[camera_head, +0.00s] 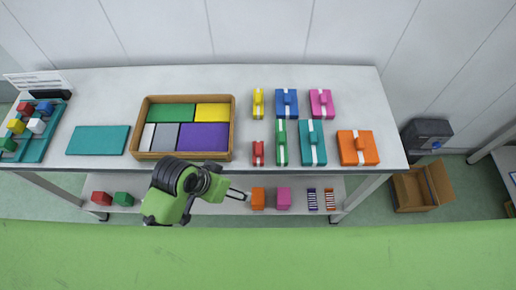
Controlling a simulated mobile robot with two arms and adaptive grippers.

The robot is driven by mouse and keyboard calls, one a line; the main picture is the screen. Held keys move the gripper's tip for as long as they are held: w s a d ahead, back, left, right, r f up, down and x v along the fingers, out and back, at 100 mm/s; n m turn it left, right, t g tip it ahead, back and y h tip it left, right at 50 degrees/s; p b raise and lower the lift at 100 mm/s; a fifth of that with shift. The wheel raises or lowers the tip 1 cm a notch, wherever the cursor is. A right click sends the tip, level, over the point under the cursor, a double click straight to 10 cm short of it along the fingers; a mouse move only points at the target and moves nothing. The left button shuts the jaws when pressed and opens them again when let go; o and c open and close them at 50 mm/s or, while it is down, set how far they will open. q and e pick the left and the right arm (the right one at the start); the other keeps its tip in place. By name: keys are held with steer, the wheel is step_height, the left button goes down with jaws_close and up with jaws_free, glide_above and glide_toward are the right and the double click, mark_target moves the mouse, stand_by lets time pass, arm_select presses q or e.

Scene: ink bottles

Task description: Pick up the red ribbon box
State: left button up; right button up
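The red ribbon box (258,153) is a small, narrow red box standing on the white table near its front edge, left of the green ribbon box (281,142). Nothing is holding it. My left gripper (243,195) reaches in from the lower left, in front of the table edge. Its tip points right and appears in the picture just below the red box, apart from it. The gripper is small here, and I cannot tell whether its fingers are open. My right gripper is not in view.
Yellow (258,103), blue (286,103), magenta (321,103), teal (312,143) and orange (358,148) ribbon boxes stand nearby. A wooden tray (233,128) of coloured blocks lies to the left. A lower shelf (228,208) holds small blocks. A teal mat (98,140) lies at left.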

arm_select(q)
steer(key=w+d+r+m+g+h, duration=0.1)
steer(key=w+d+r+m, duration=0.3)
steer(key=d, duration=0.3)
step_height(320, 180, up, 11)
steer(key=m+g+y, duration=0.2)
steer(key=m+y, duration=0.2)
steer(key=m, duration=0.4)
glide_above(258, 148)
steer(key=f, duration=0.2)
steer(key=f+p, duration=0.1)
steer(key=f, duration=0.4)
steer(key=shift+s+f+p, duration=0.25)
steer(key=shift+p, duration=0.15)
steer(key=shift+w+f+p, duration=0.15)
steer(key=shift+f+p, duration=0.25)
steer(key=shift+f, duration=1)
steer(key=shift+w+f+p, duration=0.1)
steer(key=shift+f+p, duration=0.25)
steer(key=shift+f, duration=1)
steer(key=c, duration=1.2)
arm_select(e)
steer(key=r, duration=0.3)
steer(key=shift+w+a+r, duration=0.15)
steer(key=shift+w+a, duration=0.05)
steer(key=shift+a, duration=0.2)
